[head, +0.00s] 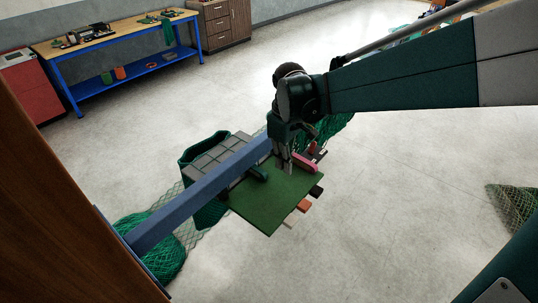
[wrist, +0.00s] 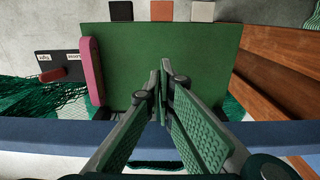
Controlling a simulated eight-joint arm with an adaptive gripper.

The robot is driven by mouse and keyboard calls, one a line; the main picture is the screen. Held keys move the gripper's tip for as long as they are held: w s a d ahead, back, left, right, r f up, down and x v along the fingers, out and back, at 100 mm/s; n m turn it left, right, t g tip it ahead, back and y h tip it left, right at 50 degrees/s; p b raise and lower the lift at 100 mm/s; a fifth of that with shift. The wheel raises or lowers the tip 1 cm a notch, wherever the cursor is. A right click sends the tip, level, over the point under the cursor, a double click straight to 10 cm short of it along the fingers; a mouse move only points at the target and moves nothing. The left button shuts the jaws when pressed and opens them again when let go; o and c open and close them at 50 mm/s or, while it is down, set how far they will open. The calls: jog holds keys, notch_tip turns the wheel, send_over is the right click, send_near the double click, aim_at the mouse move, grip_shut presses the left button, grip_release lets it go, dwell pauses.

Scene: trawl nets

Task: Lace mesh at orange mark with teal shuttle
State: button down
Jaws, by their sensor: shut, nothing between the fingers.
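My gripper (head: 287,168) points down over a green board (head: 268,212) beside a blue beam (head: 195,195). In the wrist view my gripper (wrist: 160,78) has its fingertips together, with nothing between them, over the green board (wrist: 200,55). A dark teal rounded piece (head: 259,173) lies by the beam, left of my gripper; I cannot tell whether it is the shuttle. An orange block (head: 304,205) sticks out from the board's edge, between a black and a pale one; it also shows in the wrist view (wrist: 160,11). Green mesh (head: 336,126) hangs behind my gripper.
A pink bar (wrist: 92,70) stands at the board's edge, next to a dark plate (wrist: 58,66) with two white labels. A compartmented grey tray (head: 215,158) is across the beam. Green net (head: 160,260) heaps at lower left. Open floor lies right of the board.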

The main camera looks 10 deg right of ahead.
aim_at(266, 174)
jog(key=shift+w+a+f, duration=0.1)
jog(key=shift+w+a, duration=0.05)
jog(key=shift+w, duration=0.05)
jog(key=shift+f, duration=0.15)
dwell(0.3)
notch_tip(266, 174, down, 10)
jog(key=shift+r, duration=0.1)
jog(key=shift+w+a, duration=0.7)
jog(key=shift+a, duration=0.05)
jog(key=shift+w+a+p, duration=0.35)
jog(key=shift+w+a, duration=0.3)
jog(key=shift+w, duration=0.05)
jog(key=shift+w+a+b, duration=0.55)
jog(key=shift+w+a, duration=0.85)
jog(key=shift+s+d, duration=0.1)
